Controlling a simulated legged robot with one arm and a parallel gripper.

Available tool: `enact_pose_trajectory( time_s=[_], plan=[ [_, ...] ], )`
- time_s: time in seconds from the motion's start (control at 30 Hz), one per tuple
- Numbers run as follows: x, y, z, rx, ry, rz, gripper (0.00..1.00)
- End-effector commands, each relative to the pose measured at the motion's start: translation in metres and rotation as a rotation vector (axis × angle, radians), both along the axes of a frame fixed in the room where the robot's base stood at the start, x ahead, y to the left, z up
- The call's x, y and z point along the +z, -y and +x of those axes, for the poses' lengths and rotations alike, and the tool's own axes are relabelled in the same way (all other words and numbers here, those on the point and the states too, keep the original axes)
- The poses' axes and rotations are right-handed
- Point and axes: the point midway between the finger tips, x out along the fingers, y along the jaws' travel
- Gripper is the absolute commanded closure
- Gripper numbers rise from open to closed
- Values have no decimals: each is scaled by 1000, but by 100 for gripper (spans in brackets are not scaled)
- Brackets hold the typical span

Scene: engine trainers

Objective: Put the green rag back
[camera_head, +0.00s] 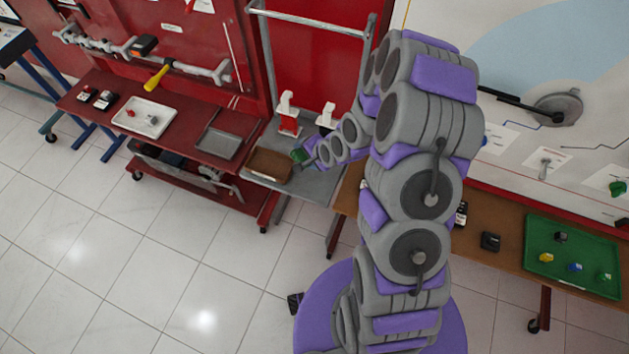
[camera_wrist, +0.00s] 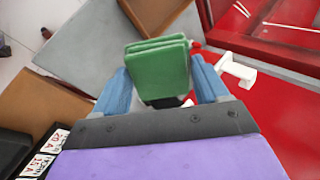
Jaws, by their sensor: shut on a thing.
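The green rag (camera_wrist: 160,70) shows large in the wrist view as a folded green block between the two blue fingers. My gripper (camera_wrist: 163,80) is shut on it. In the head view the green rag (camera_head: 299,156) is a small green patch at the end of my arm. My gripper (camera_head: 303,157) holds it above the grey cart top, close to the right edge of a brown tray (camera_head: 269,166). The same brown tray shows behind the rag in the wrist view (camera_wrist: 150,12). I cannot tell whether the rag touches anything below.
Red and white spray bottles (camera_head: 288,115) stand at the back of the grey cart (camera_head: 318,185). A red bench (camera_head: 85,84) with a white tray (camera_head: 144,117) and a grey tray (camera_head: 219,143) is to the left. A brown table with a green tray (camera_head: 540,262) is to the right.

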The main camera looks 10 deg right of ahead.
Motion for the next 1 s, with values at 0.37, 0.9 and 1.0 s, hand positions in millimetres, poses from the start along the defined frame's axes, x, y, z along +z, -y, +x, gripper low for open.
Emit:
enact_pose_trajectory(
  time_s=[0.37, 0.9, 1.0],
  plan=[
    [-54, 30, -93, 238, -359, -247, 51],
    [-73, 58, -148, 374, -513, -417, 51],
    [-75, 51, -126, 374, -513, -417, 51]
  ],
)
